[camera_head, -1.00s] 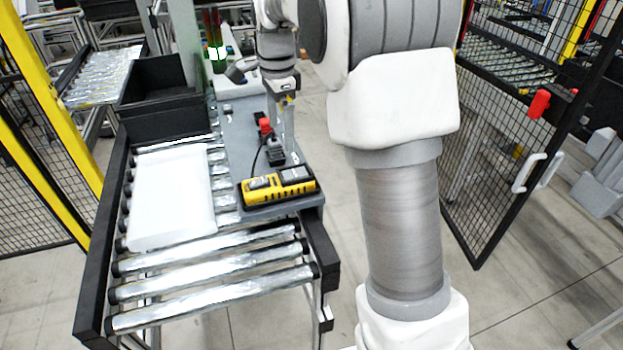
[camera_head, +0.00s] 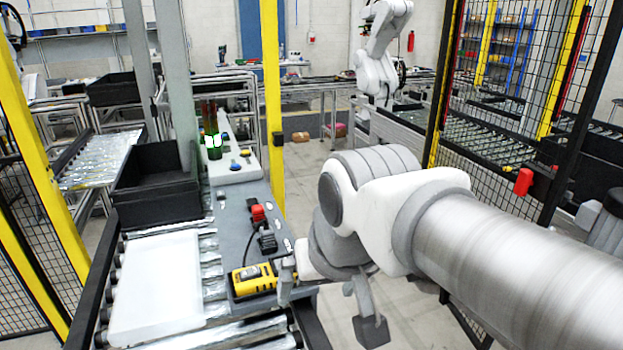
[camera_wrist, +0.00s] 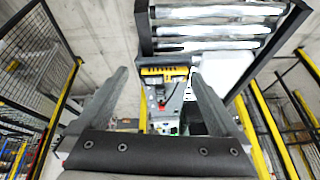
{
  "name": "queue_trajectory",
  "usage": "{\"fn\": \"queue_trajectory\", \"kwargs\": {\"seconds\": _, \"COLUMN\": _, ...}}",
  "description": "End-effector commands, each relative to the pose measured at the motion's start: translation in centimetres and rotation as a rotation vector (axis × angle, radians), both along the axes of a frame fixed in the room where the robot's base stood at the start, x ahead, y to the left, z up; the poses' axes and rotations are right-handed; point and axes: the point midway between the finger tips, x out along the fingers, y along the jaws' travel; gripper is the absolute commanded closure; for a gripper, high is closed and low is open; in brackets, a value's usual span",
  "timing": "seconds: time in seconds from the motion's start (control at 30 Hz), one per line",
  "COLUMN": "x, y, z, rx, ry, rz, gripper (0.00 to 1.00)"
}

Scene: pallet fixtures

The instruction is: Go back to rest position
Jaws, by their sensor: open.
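My gripper (camera_head: 328,310) hangs at the end of my bent arm, to the right of the grey plate in the head view. Its two fingers are spread, with nothing held between them. In the wrist view the gripper (camera_wrist: 160,78) also shows open. The yellow and black device (camera_head: 252,280) lies on the near end of the grey plate (camera_head: 232,222), beside one finger in the picture. In the wrist view the yellow device (camera_wrist: 163,71) appears between and beyond the fingertips.
A white sheet-like panel (camera_head: 158,290) lies on the rollers left of the plate. A black bin (camera_head: 157,190) stands behind it. A red-topped part (camera_head: 258,214) with a cable sits on the plate. Yellow posts and mesh fencing (camera_head: 510,75) flank the area. Some floor is clear behind my arm.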

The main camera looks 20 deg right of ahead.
Motion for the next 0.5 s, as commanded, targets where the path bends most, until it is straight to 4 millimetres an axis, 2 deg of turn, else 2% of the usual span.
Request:
{"fn": "queue_trajectory", "kwargs": {"seconds": 0.1, "x": -1.6, "y": 0.0, "z": -0.8, "rx": -0.043, "ry": -0.031, "rz": 0.080, "gripper": 0.00}}
{"fn": "queue_trajectory", "kwargs": {"seconds": 0.2, "x": -2.2, "y": 0.0, "z": -1.2, "rx": -0.064, "ry": -0.043, "rz": 0.118, "gripper": 0.00}}
{"fn": "queue_trajectory", "kwargs": {"seconds": 0.5, "x": -2.4, "y": 0.0, "z": -1.4, "rx": -0.071, "ry": -0.044, "rz": 0.131, "gripper": 0.00}}
